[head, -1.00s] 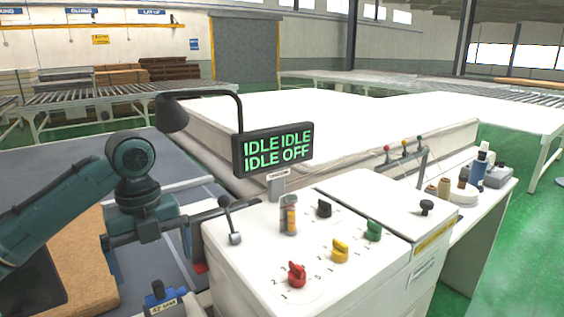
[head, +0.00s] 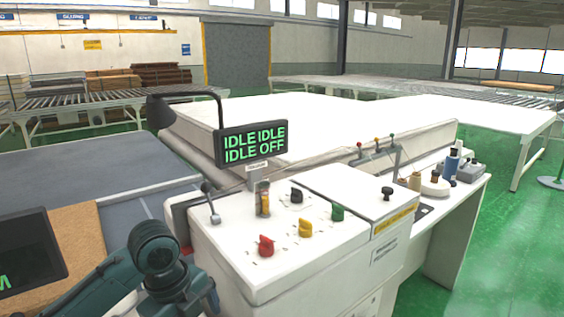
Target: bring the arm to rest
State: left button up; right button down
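My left arm (head: 153,250) comes in from the lower left. Its wrist is bent downward beside the white control console (head: 225,252), at the lower edge of the head view. The fingers of my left gripper are below the frame, so their opening is hidden. My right arm and gripper do not show. The console carries red (head: 265,246), yellow (head: 305,228) and green (head: 337,212) knobs and a small lever (head: 211,206). The display (head: 252,144) reads IDLE IDLE, IDLE OFF.
A large white mattress surface (head: 290,108) lies behind the console. A tan board (head: 80,240) and a dark screen (head: 28,255) are at the left. Bottles and spools stand on the right side table (head: 437,206). Green floor (head: 500,255) is clear at the right.

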pick_arm(q)
jog(key=s+d+f+n+t+h, duration=0.1)
jog(key=s+d+f+n+h, duration=0.1)
jog(key=s+d+f+n, duration=0.35)
jog(key=s+a+f+n+t+y, duration=0.1)
jog(key=s+a+f+n, duration=0.35)
jog(key=s+n, duration=0.35)
jog(key=s+a+f+n+t+y, duration=0.1)
jog(key=s+a+f+n+y, duration=0.15)
jog(key=s+a+n, duration=0.4)
jog(key=w+d+f+n+t+h, duration=0.2)
jog(key=d+f+t, duration=0.4)
jog(key=f, duration=0.3)
jog(key=shift+w+d+f+h, duration=0.3)
jog(key=shift+w+h, duration=0.35)
jog(key=shift+w, duration=0.55)
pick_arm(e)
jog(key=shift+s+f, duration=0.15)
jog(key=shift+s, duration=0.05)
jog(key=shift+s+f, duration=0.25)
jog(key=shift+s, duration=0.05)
pick_arm(q)
jog(key=shift+c, duration=0.2)
